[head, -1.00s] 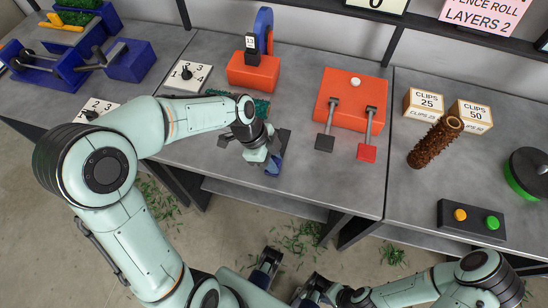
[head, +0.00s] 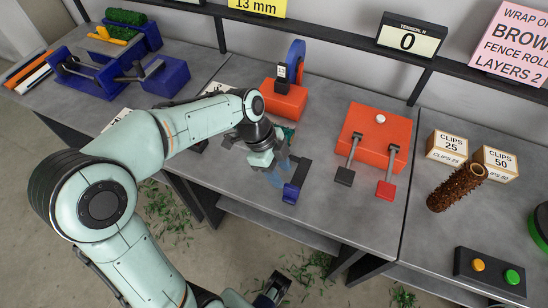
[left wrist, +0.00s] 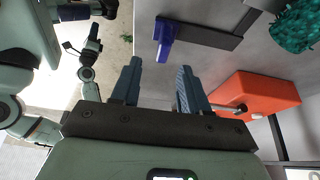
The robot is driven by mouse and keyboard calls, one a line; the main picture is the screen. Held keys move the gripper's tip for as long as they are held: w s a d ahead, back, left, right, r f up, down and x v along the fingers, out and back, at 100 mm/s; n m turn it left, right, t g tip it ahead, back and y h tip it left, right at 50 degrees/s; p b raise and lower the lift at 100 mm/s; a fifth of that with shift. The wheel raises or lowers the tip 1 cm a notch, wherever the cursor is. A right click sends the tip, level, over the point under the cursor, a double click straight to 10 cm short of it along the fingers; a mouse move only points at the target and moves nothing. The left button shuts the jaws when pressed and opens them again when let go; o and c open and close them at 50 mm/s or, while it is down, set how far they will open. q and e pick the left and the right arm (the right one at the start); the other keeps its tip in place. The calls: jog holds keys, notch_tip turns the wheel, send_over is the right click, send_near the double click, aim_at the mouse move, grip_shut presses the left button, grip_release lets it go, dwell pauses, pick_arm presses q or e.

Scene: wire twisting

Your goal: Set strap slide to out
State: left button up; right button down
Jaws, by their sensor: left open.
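The strap slide appears to be a blue handle (head: 291,193) on a short dark rail (head: 301,171), at the table's front edge in the head view. In the left wrist view the blue handle (left wrist: 165,40) and dark rail (left wrist: 210,36) lie beyond the fingertips. My left gripper (head: 279,172) is open and empty, just left of the rail in the head view. Its two fingers (left wrist: 160,77) stand apart in the left wrist view, with the handle showing in the gap between them. Contact is not visible. A dark part at the head view's bottom edge may be my right gripper; its jaws are unclear.
An orange block with a blue arch (head: 285,100) stands behind the rail. An orange box with two levers (head: 375,135) is to its right. A brown roll (head: 455,188), clip boxes (head: 447,147) and a button box (head: 490,270) are farther right. Bare table lies between.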

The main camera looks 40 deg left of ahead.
pick_arm(q)
jog(key=v, duration=0.4)
jog(key=shift+s+a+r, duration=0.1)
jog(key=shift+a+r, duration=0.05)
jog(key=shift+r, duration=0.05)
dwell(0.4)
